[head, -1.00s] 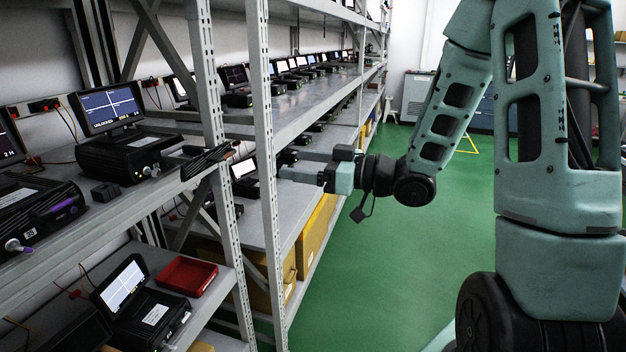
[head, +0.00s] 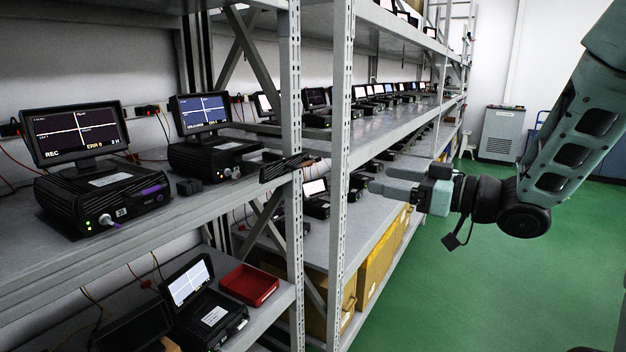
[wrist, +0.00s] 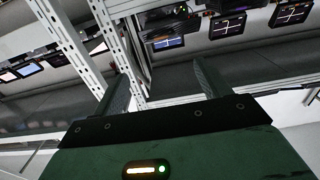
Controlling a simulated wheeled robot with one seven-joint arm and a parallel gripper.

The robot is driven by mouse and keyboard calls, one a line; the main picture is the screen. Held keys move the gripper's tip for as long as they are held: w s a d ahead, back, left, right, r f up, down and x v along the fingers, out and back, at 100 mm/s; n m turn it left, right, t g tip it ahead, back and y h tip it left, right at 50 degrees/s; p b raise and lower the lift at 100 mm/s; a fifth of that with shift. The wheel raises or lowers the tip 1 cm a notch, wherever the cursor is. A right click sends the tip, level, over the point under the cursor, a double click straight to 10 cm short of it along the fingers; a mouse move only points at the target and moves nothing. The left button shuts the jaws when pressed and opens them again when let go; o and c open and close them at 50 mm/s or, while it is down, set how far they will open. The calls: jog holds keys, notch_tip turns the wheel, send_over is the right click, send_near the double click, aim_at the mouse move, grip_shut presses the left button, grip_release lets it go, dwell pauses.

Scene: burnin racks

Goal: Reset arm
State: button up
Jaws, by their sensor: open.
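My gripper (head: 398,183) is in the aisle just right of the rack post in the head view, pointing left toward the shelves. In the wrist view my gripper (wrist: 160,85) shows its two fingers spread apart with nothing between them. The fingers point toward the rack (head: 340,130), and I cannot tell the exact gap to it. My arm reaches in from the right side of the head view.
Metal shelves carry several black test units with screens, one (head: 100,185) showing ERR 0. A red tray (head: 249,284) sits on the lower shelf. Yellow boxes (head: 376,268) stand low in the rack. The green floor (head: 460,290) is clear; a grey cabinet (head: 503,133) stands behind.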

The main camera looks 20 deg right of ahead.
jog(key=a+f+m+g+h+p, duration=0.1)
jog(key=a+f+g+h, duration=0.55)
jog(key=a, duration=0.55)
jog(key=s+a+f+g+h, duration=0.1)
jog(key=s+a+g, duration=0.3)
jog(key=s, duration=0.7)
jog(key=s+a+f+n+g+h, duration=0.1)
jog(key=s+a+f+g, duration=0.3)
jog(key=s, duration=0.8)
jog(key=shift+a+f+h+p, duration=0.35)
jog(key=shift+a+h+p, duration=0.05)
jog(key=shift+h, duration=0.35)
